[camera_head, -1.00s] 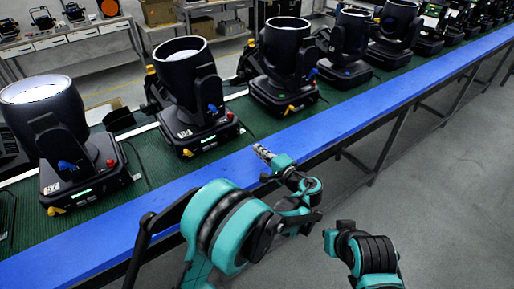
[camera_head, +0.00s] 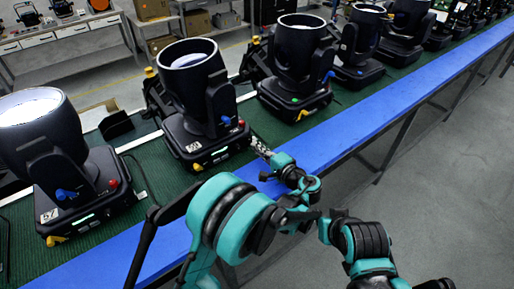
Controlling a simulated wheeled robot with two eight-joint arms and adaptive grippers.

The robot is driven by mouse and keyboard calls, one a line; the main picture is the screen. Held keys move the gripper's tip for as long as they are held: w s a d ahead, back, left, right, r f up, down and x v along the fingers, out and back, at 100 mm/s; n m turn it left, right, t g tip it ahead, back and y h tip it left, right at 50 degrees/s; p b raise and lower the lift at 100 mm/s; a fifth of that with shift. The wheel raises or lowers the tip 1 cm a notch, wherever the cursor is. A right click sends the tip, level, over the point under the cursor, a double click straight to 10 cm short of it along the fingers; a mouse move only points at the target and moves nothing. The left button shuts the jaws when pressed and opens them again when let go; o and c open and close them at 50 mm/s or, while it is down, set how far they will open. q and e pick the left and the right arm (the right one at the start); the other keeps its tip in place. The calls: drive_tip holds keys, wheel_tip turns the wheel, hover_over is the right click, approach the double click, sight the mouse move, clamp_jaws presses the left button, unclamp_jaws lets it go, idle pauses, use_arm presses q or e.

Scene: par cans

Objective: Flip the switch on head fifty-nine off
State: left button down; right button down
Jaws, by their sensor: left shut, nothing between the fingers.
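Several black moving-head lights stand in a row on a green-topped bench. The second from the left (camera_head: 205,105) carries a small white label that seems to read 59. Its base has a yellow part (camera_head: 197,167) low at the front, a blue knob (camera_head: 225,120) and a red part (camera_head: 241,123) at the right. The leftmost head (camera_head: 62,160) has a label that looks like 57. My left gripper (camera_head: 259,146) is shut and empty, just right of the second head's base; I cannot tell whether it touches. My right forearm shows, but its gripper cannot be seen.
The blue bench edge (camera_head: 340,135) runs diagonally in front of the heads. A third head (camera_head: 297,70) stands right of my left gripper. A dark open box (camera_head: 115,125) lies behind the heads. The grey floor at right is clear.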

use_arm(q)
drive_tip(key=shift+w+a+f+b, duration=0.25)
drive_tip(key=shift+b, duration=0.05)
drive_tip(key=shift+r, duration=0.1)
wheel_tip(320, 180, up, 10)
idle(0.4)
